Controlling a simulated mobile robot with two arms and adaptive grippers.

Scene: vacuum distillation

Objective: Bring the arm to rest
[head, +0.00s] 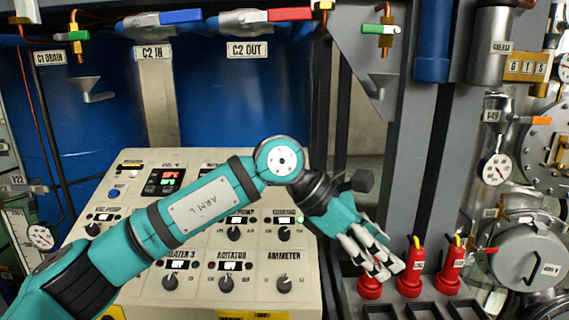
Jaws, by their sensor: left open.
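My left arm (200,205), teal with a white plate, reaches in from the lower left across the control panel. Its gripper (382,262) points down and to the right, with its pale fingers spread. The fingers are open and I see nothing held in them. They appear in front of a red bottle (369,289), partly covering it; I cannot tell whether they touch it. My right gripper is not in view.
The beige control panel (265,262) with knobs and displays lies behind my arm. Blue tanks (235,100), valves with blue and red handles, and gauges (496,170) surround the area.

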